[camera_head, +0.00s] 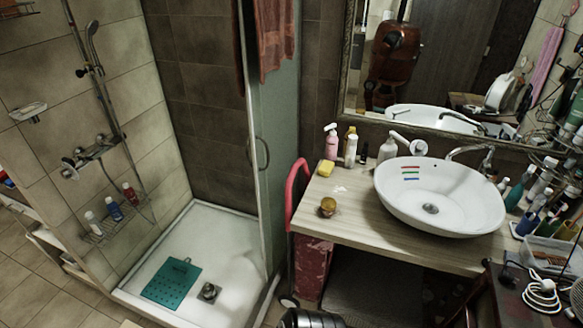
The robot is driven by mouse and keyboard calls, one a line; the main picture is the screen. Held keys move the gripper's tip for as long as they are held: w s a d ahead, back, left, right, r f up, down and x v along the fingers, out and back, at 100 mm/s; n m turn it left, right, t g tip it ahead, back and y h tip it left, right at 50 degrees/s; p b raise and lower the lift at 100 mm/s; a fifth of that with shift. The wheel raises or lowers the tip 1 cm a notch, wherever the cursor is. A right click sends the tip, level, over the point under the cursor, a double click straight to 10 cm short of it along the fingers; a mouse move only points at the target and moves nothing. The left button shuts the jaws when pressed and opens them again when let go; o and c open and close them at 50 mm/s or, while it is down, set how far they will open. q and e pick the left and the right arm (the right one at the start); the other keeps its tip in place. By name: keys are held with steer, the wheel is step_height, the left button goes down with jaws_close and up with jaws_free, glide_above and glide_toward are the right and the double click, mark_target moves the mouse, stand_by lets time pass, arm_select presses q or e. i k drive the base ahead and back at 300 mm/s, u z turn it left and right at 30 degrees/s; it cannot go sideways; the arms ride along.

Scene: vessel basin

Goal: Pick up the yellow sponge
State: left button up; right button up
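I cannot make out either of my grippers in the head view, and nothing touches the sponge.
A pink bottle (332,142), a white bottle (351,150) and a soap dispenser (388,150) stand behind the sponge. A small amber jar (328,207) is in front. A pink rail (294,190) runs along the counter's left side. The right side is crowded with toiletries.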

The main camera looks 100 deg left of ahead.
mark_target(326, 169)
steer(key=u, duration=2.85)
